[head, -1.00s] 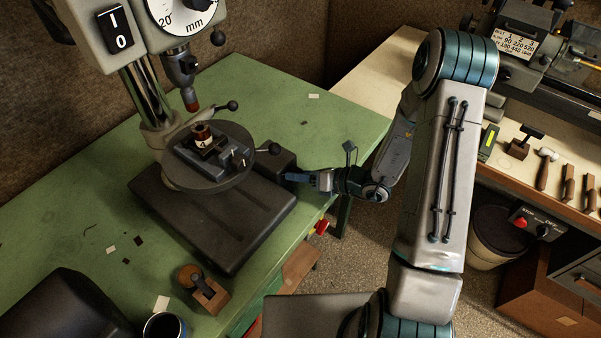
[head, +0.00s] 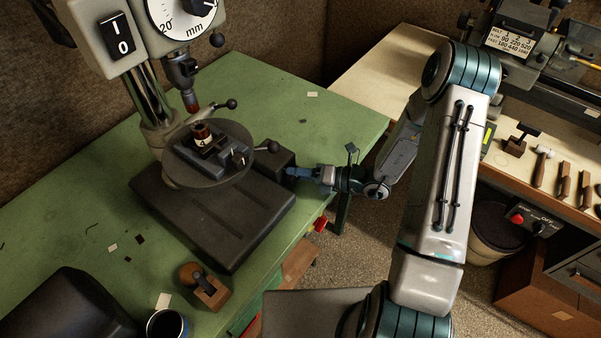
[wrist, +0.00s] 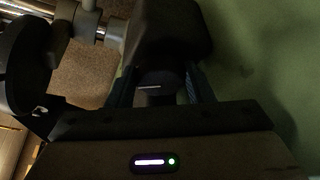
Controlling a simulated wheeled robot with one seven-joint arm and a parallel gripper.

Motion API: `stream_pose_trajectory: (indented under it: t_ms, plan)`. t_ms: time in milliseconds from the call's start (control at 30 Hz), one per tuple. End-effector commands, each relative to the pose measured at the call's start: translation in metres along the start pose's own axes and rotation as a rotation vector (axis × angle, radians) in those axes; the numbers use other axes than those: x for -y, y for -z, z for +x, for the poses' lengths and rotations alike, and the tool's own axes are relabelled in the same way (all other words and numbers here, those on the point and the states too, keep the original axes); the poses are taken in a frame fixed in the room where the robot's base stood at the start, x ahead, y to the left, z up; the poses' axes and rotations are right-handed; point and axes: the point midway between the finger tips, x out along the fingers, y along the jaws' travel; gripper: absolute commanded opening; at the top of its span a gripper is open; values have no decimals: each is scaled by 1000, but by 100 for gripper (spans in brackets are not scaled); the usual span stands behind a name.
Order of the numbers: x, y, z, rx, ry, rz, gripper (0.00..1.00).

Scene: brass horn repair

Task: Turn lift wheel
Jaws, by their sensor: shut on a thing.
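The drill press stands on the green bench with a round dark table (head: 208,178) over its black base (head: 215,222). A dark block (head: 280,158) sits at the right side of the base. My gripper (head: 292,172) reaches in from the right and its fingertips are at this block. In the wrist view, my gripper (wrist: 160,88) is shut on a dark rounded part, the lift wheel (wrist: 154,97), in front of the block (wrist: 172,32). The wheel's outline is mostly hidden by the fingers, and the wrist view is dim.
Handles with ball knobs (head: 273,146) stick out near my gripper. A wooden block (head: 204,285) and a cup (head: 165,325) stand at the front.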

Motion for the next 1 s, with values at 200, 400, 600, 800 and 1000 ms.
stream_pose_trajectory:
  t_ms: [200,400,600,800,1000]
  plan:
    - [0,0,0,0,1,-1,68]
    - [0,0,0,0,1,-1,68]
    - [1,0,-8,3,3,-2,68]
    - [3,0,-44,5,5,-4,68]
    - [3,0,-91,4,6,-3,68]
